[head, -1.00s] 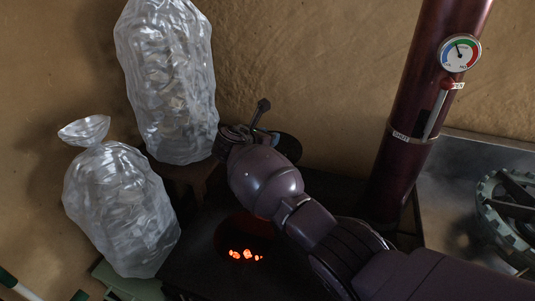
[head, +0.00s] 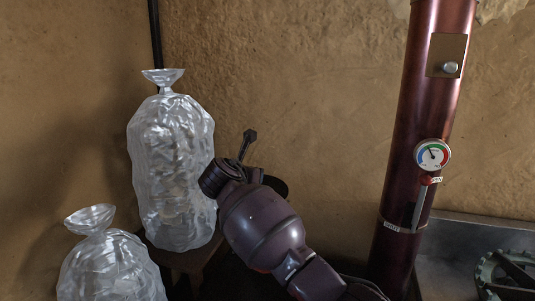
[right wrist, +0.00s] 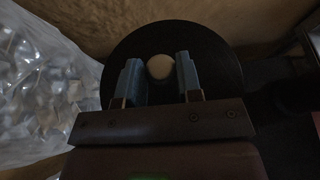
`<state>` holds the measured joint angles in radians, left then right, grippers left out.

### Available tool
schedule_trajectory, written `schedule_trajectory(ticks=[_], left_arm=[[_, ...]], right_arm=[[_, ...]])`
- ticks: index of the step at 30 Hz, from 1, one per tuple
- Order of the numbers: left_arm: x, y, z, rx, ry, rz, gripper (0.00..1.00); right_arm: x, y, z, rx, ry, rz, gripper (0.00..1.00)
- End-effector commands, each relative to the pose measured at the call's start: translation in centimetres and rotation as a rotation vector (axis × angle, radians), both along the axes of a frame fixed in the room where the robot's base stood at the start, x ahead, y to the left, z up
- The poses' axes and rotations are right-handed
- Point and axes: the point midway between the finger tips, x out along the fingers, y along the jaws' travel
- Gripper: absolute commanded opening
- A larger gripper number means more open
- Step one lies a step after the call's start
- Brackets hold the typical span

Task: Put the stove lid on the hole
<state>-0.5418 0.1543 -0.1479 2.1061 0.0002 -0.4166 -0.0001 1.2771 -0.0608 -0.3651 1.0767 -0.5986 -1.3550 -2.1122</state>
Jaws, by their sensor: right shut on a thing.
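The stove lid is a dark round disc (right wrist: 215,55) with a pale round knob (right wrist: 160,68) in the right wrist view. My right gripper (right wrist: 158,62) has its two blue-grey fingers on either side of the knob, shut on it. In the head view a dark edge of the lid (head: 276,186) shows behind my right wrist, and the fingers are hidden there. The hole with its glowing embers is out of the head view now. My left gripper is not in view.
Two clear, crinkled bags stand at the left, one behind (head: 172,180) and one in front (head: 110,272). A dark red stovepipe (head: 405,185) with a gauge (head: 432,155) rises at the right. A metal surface (head: 450,245) with a toothed ring (head: 508,275) lies beyond it. A clay wall (head: 310,90) closes the back.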

Motion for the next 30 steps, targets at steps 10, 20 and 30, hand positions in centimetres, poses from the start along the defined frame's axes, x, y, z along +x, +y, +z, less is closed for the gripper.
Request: schedule_trajectory(ticks=[10, 20, 30], left_arm=[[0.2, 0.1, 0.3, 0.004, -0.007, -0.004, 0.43], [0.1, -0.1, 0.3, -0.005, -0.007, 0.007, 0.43], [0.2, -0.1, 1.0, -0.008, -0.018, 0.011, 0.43]], right_arm=[[-2.0, -2.8, 3.9, 0.0, -0.006, 0.104, 0.0], [-5.2, -6.4, 4.9, -0.002, -0.007, 0.183, 0.0], [-9.7, -10.3, 4.3, -0.003, -0.005, 0.26, 0.0]])
